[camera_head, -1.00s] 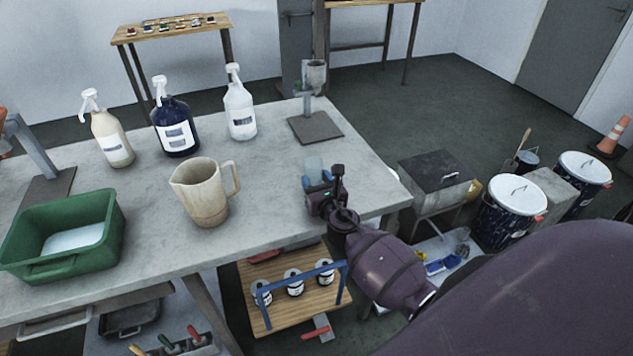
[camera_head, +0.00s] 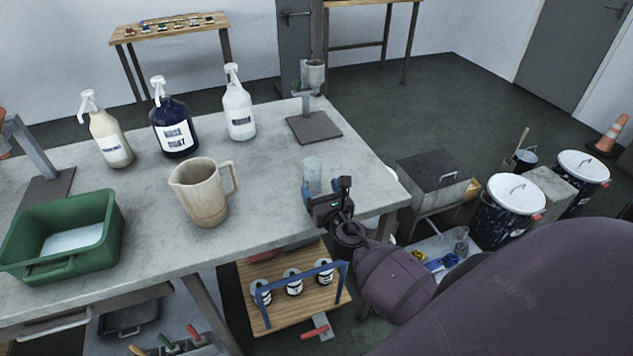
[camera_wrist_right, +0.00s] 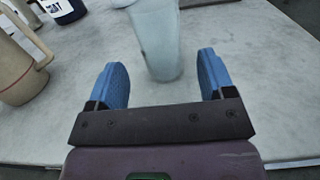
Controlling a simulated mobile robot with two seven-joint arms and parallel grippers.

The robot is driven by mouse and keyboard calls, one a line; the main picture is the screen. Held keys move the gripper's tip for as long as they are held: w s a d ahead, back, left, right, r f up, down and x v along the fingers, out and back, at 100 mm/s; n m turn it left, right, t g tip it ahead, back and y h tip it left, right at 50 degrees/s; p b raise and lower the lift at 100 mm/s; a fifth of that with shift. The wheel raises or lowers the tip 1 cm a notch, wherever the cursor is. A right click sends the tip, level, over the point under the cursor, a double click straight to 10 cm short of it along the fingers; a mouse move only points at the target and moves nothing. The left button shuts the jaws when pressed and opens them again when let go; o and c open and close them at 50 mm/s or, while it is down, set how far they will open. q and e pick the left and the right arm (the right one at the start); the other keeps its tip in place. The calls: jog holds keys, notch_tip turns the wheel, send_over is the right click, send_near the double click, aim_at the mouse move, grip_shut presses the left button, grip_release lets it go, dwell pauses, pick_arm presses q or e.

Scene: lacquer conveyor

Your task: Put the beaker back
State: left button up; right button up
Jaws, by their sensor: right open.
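The beaker (camera_head: 312,174) is a clear, pale glass cylinder standing upright on the grey table (camera_head: 270,200) near its right front edge. My right gripper (camera_head: 321,192) is just in front of it, its fingers partly hidden in the head view. In the right wrist view the beaker (camera_wrist_right: 158,45) stands just beyond and between the two blue fingertips of my right gripper (camera_wrist_right: 162,75). The fingers are spread wide, with a visible gap on each side of the beaker. My left gripper is not in view.
A beige pitcher (camera_head: 203,192) stands left of the beaker. Several spray bottles (camera_head: 174,128) line the back of the table. A metal stand (camera_head: 312,126) is at the back right corner and a green tub (camera_head: 60,240) at the left. The tabletop around the beaker is clear.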

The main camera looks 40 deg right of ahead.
jog(key=s+a+f+m+g+y, duration=0.1)
jog(key=s+a+f+m+g, duration=0.1)
jog(key=s+m, duration=0.6)
jog(key=s+a+f+m+g+y, duration=0.1)
jog(key=s+f+m, duration=0.4)
jog(key=m, duration=0.8)
jog(key=s+a+f+m+g+y, duration=0.2)
jog(key=s+a+f+m, duration=0.2)
jog(key=s+m, duration=0.6)
jog(key=shift+s+a+m+g, duration=0.35)
jog(key=shift+a+m, duration=0.25)
jog(key=shift+a, duration=0.25)
